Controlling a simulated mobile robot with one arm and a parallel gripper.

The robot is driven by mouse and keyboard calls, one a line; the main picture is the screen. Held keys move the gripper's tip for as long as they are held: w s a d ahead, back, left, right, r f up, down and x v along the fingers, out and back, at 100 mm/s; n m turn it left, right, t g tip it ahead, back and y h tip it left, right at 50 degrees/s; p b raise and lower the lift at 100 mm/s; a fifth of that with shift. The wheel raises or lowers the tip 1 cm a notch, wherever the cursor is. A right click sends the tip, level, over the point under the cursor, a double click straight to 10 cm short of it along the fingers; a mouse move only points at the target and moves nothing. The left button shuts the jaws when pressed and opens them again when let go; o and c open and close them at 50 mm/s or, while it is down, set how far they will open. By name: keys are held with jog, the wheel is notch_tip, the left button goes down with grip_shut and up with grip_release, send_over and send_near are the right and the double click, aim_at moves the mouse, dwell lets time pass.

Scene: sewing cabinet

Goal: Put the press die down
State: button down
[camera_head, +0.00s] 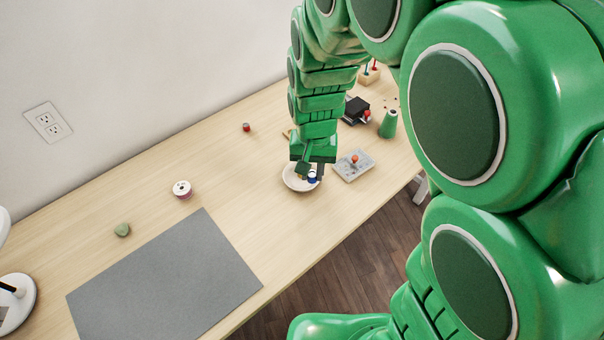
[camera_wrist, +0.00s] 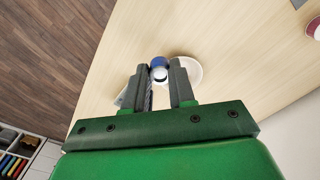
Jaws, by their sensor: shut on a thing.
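The press die, a small blue and white piece (camera_wrist: 159,72), sits between the fingertips of my gripper (camera_wrist: 160,68) in the wrist view. My gripper is shut on it. In the head view the blue part (camera_head: 312,178) shows at the tip of my gripper (camera_head: 311,173). The gripper is over the right side of a shallow pale dish (camera_head: 290,181). The dish (camera_wrist: 193,70) also shows beside and behind the right finger in the wrist view. I cannot tell whether the die touches the dish.
A grey plate with a red-topped piece (camera_head: 353,166) lies just right of the dish. A green spool (camera_head: 388,124) and a black object (camera_head: 355,109) stand farther back. A white spool (camera_head: 182,189), green lump (camera_head: 122,230) and grey mat (camera_head: 165,285) are left. Bare wood lies between.

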jog(key=shift+s+a, duration=0.1)
jog(key=shift+s, duration=0.05)
jog(key=shift+a, duration=0.1)
jog(key=shift+w+a+f, duration=0.8)
jog(key=shift+w+f, duration=1.35)
jog(key=shift+w+a+f, duration=0.75)
jog(key=shift+w+f, duration=1.4)
jog(key=shift+w, duration=0.05)
jog(key=shift+w+a+f, duration=0.8)
jog(key=shift+w+f, duration=1.35)
jog(key=shift+f, duration=0.65)
jog(key=c, duration=0.9)
grip_release()
jog(key=shift+c, duration=0.2)
